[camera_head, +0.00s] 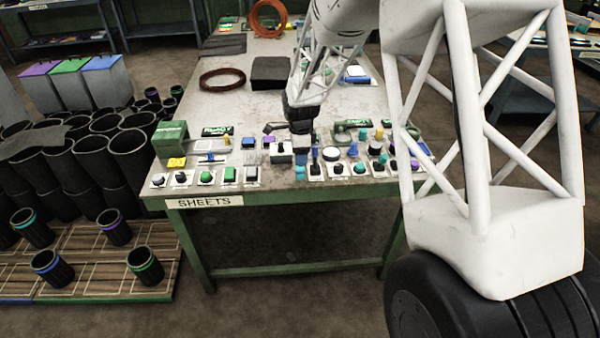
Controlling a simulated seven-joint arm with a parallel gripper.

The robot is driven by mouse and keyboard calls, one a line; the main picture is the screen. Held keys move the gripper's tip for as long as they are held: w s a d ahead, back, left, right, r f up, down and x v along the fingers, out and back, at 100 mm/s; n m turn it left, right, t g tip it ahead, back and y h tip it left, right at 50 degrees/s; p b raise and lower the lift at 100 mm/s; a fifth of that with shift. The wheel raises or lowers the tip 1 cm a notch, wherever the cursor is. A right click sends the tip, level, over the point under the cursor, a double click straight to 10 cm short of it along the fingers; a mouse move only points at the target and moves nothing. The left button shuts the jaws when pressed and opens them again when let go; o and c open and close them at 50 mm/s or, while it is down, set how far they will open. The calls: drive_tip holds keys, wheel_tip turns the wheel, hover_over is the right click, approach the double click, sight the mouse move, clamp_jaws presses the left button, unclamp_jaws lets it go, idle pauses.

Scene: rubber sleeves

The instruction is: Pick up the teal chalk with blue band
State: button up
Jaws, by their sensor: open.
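A small teal piece with a blue part, which looks like the teal chalk with blue band (300,172), is near the front edge of the table, among many small items.
The green-framed table (225,105) carries crowded small parts along its front. A black block (271,73) and a brown coil (222,79) lie farther back. A green box (171,138) stands at the left. Black sleeves (128,153) stand on the floor at left.

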sight(300, 171)
drive_tip(key=shift+f, duration=0.15)
drive_tip(key=shift+f, duration=1.15)
drive_tip(key=shift+f, duration=0.1)
drive_tip(key=shift+f, duration=2.5)
drive_tip(key=c, duration=1)
drive_tip(key=shift+r, duration=0.1)
